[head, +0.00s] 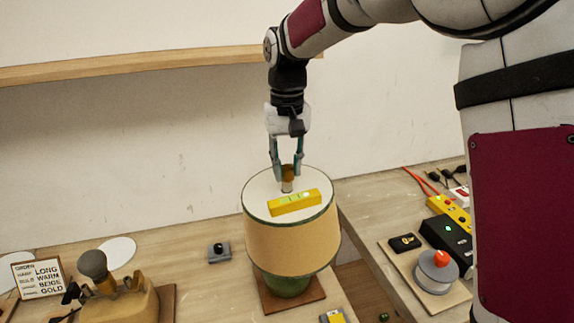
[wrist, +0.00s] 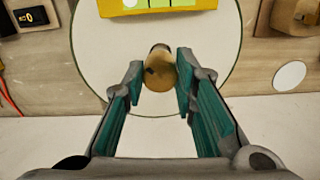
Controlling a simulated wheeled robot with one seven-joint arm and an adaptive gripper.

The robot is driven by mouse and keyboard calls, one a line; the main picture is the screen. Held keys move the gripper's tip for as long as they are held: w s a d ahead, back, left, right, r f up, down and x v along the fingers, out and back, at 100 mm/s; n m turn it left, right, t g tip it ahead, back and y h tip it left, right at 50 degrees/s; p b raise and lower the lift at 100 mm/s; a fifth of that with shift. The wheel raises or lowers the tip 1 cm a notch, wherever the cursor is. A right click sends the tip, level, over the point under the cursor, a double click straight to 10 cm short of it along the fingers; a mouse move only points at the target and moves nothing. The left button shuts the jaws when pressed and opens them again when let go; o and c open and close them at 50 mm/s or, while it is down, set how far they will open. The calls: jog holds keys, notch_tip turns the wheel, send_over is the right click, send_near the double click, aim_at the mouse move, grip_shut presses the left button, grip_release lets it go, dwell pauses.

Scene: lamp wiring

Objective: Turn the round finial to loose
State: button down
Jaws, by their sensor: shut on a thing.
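The round finial (head: 287,173) is a small brass-coloured knob on a short stem at the top of the lamp. It also shows in the wrist view (wrist: 159,75). My gripper (head: 286,168) points straight down over the lamp. Its teal fingers are shut on the finial, one on each side, as the wrist view shows (wrist: 160,68). The lamp has a tan shade (head: 290,240) with green trim and a pale flat top. Its green base (head: 287,285) stands on a brown board. I cannot tell how tight the finial is.
A yellow spirit level (head: 294,202) lies on the shade top, close in front of the finial. A small grey block (head: 219,252) and an order sign (head: 38,277) are at left. A spool (head: 436,268) and a black box (head: 445,237) are at right. A wooden shelf (head: 150,66) crosses the wall.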

jog(key=n, duration=0.4)
jog(key=shift+n, duration=0.3)
jog(key=n, duration=0.4)
jog(key=shift+n+b, duration=0.35)
jog(key=shift+n, duration=0.05)
jog(key=c, duration=1.3)
grip_release()
